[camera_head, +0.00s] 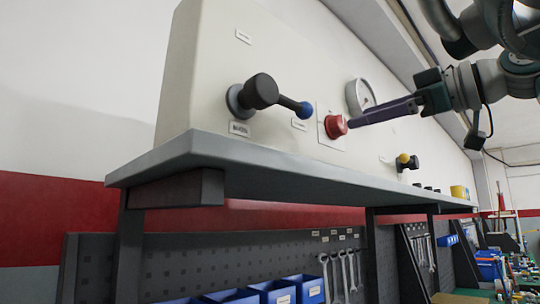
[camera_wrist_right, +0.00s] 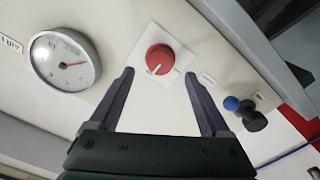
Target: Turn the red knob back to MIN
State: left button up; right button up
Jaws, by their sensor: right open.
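The red knob (camera_head: 335,126) sits on a pale square plate on the front of the cream panel (camera_head: 290,60). It also shows in the right wrist view (camera_wrist_right: 160,59), with a white pointer line toward the lower left of that picture. My right gripper (camera_head: 350,123) comes in from the right, its fingertips close to the knob. In the right wrist view the gripper (camera_wrist_right: 158,78) is open, one finger on each side below the knob, with nothing between them. Contact with the knob is not visible. The MIN marking is too small to read. My left gripper is not in view.
A black lever with a blue tip (camera_head: 265,94) sticks out left of the knob. A round gauge (camera_wrist_right: 66,61) is on the other side. A yellow-tipped lever (camera_head: 405,160) is farther right. A grey shelf (camera_head: 270,165) juts out below, above hanging wrenches and blue bins (camera_head: 275,291).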

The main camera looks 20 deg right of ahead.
pick_arm(q)
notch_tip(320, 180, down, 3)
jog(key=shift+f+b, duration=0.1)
jog(key=shift+b, duration=0.95)
pick_arm(e)
jog(key=v, duration=0.5)
jog(key=shift+s+d, duration=0.1)
jog(key=shift+s, duration=0.2)
